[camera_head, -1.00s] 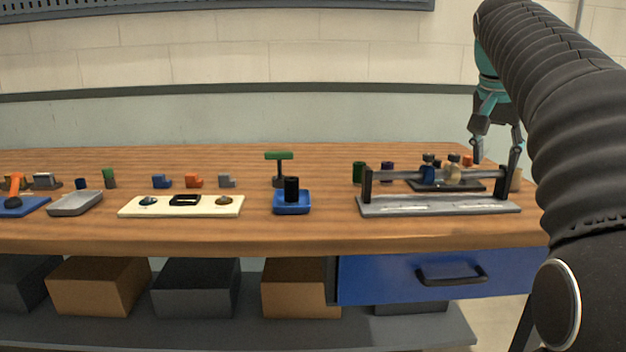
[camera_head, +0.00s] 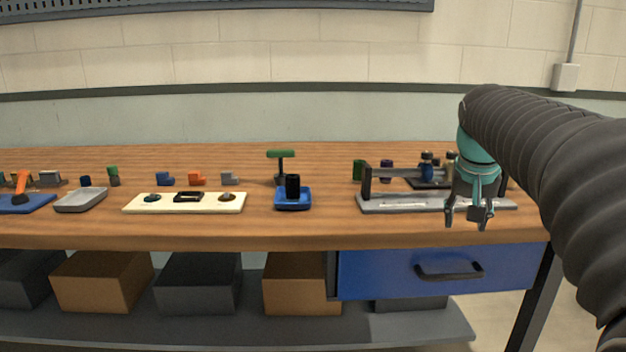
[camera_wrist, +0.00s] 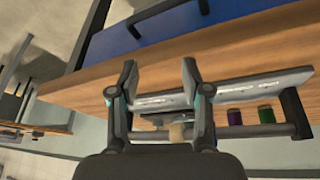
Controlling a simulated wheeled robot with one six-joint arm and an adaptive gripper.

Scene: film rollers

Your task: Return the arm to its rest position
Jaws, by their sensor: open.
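My gripper (camera_head: 468,222) is open, with nothing between its fingers in the head view. It hangs from my black, ribbed arm (camera_head: 560,160) in front of the right end of the grey roller stand (camera_head: 400,202), near the bench's front edge. In the wrist view, the open fingers (camera_wrist: 158,85) frame the bench edge, with the stand's metal plate (camera_wrist: 235,88) behind them. I cannot tell whether the fingers touch the stand.
The wooden bench (camera_head: 300,236) has a blue drawer (camera_head: 390,272) below its right end. A blue tray (camera_head: 293,204) with a black cylinder (camera_head: 292,186), a cream panel (camera_head: 160,206) and a grey tray (camera_head: 82,200) stand further left. Open floor lies right of the bench.

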